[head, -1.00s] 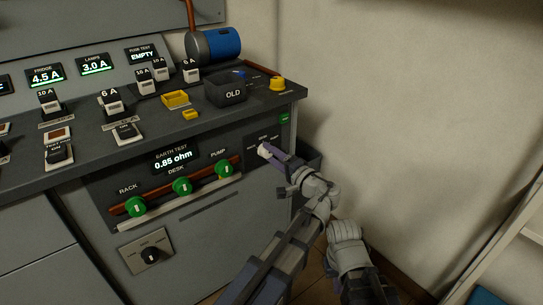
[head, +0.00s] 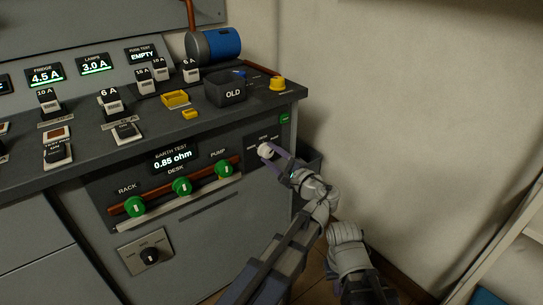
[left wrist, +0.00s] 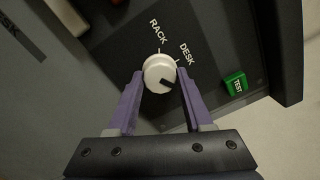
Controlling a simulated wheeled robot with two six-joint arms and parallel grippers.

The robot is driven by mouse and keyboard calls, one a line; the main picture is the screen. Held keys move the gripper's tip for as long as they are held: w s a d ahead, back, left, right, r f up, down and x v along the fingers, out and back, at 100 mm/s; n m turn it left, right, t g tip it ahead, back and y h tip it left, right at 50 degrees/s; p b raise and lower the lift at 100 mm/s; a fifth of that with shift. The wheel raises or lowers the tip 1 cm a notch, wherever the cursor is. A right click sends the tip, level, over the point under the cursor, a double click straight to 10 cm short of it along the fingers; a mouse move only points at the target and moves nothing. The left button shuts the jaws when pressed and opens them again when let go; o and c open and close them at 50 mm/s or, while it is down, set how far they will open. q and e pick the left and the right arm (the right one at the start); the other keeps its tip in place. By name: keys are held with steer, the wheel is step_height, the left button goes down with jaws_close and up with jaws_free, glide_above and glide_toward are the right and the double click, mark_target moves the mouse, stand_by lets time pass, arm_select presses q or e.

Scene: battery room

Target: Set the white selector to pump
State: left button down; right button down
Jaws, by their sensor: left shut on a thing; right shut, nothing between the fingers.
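The white selector (head: 265,150) is a round knob on the dark front panel, right of the earth test display. In the left wrist view the knob (left wrist: 157,70) sits between the purple fingers of my left gripper (left wrist: 160,82), which is shut on it. Its dark pointer mark points to the lower right, clockwise past the DESK tick. RACK (left wrist: 158,30) and DESK (left wrist: 187,54) are readable; no PUMP label shows there, and the right finger covers part of that side. In the head view my left gripper (head: 277,157) reaches the knob from the lower right. My right gripper's fingers do not show.
A green TEST button (left wrist: 235,84) is close to the right finger. Three green knobs (head: 181,186) sit along a brown bar at left. A dark OLD bin (head: 226,91) stands on the bench above. The wall is at right.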

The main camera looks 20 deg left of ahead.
stand_by(0.5)
arm_select(q)
steer(key=shift+c, duration=1.5)
jaws_free()
